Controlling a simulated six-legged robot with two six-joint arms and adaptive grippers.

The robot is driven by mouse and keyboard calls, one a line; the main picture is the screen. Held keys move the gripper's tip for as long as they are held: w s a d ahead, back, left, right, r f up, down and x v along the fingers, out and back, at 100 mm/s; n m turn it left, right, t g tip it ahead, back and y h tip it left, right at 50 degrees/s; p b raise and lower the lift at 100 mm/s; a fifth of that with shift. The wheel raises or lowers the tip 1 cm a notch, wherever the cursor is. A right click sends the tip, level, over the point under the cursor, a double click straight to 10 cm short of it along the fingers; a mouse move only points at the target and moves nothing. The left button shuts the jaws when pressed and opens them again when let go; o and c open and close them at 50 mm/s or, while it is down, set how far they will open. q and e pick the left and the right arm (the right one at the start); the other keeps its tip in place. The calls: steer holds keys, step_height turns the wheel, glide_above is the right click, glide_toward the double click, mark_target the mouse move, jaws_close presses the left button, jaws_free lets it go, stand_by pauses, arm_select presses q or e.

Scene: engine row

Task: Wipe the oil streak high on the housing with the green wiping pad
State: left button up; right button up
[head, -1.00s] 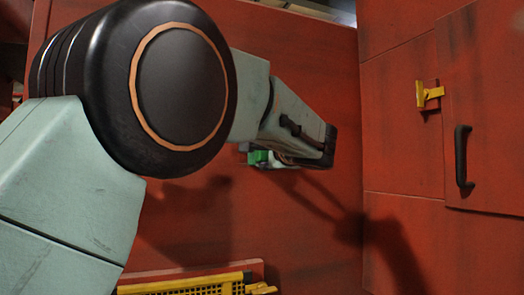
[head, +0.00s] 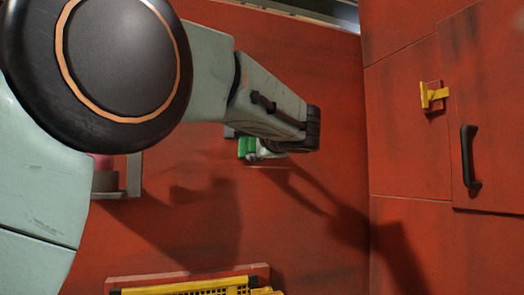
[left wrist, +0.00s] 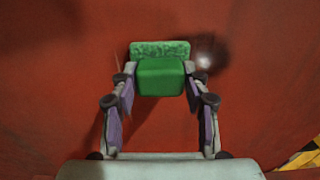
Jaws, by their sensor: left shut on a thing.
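The green wiping pad (head: 247,147) is held out in front of the red housing wall (head: 310,210). In the left wrist view it shows as a green block (left wrist: 160,78) with a speckled pad face (left wrist: 160,50) at its far side. My left gripper (head: 262,151) is shut on the block, with one finger on each side in the left wrist view. The pad is close to the wall; I cannot tell whether it touches. A shiny spot (left wrist: 205,62) shows on the wall right of the pad; I cannot tell whether it is the oil streak. My right gripper is out of view.
A black handle (head: 469,160) and a yellow latch (head: 434,95) are on the panel at right. A yellow mesh tray (head: 200,287) is at the bottom. A grey bracket (head: 132,178) is left, partly behind my arm. Yellow-black striping (left wrist: 303,160) shows lower right.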

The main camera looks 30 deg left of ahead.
arm_select(q)
steer(key=shift+s+a+f+b, duration=0.1)
steer(key=shift+s+a+b, duration=0.55)
steer(key=shift+s+b, duration=0.15)
steer(key=shift+s+a+b, duration=0.75)
steer(key=shift+s+b, duration=0.05)
steer(key=shift+s, duration=0.05)
steer(key=shift+w+d+r+p, duration=1.35)
steer(key=shift+w+r+p, duration=0.25)
steer(key=shift+p, duration=0.4)
steer(key=shift+w+d+p, duration=0.35)
steer(key=shift+w+p, duration=0.05)
steer(key=shift+p, duration=0.05)
step_height(320, 180, up, 2)
steer(key=shift+w+d+r+p, duration=0.1)
steer(key=shift+w+r+p, duration=0.05)
steer(key=shift+p, duration=0.35)
steer(key=shift+s+a+r+b, duration=0.15)
steer(key=shift+s+a+b, duration=0.35)
steer(key=shift+s+b, duration=0.1)
steer(key=shift+s+a+b, duration=1.25)
steer(key=shift+s+a, duration=0.05)
steer(key=shift+s, duration=0.2)
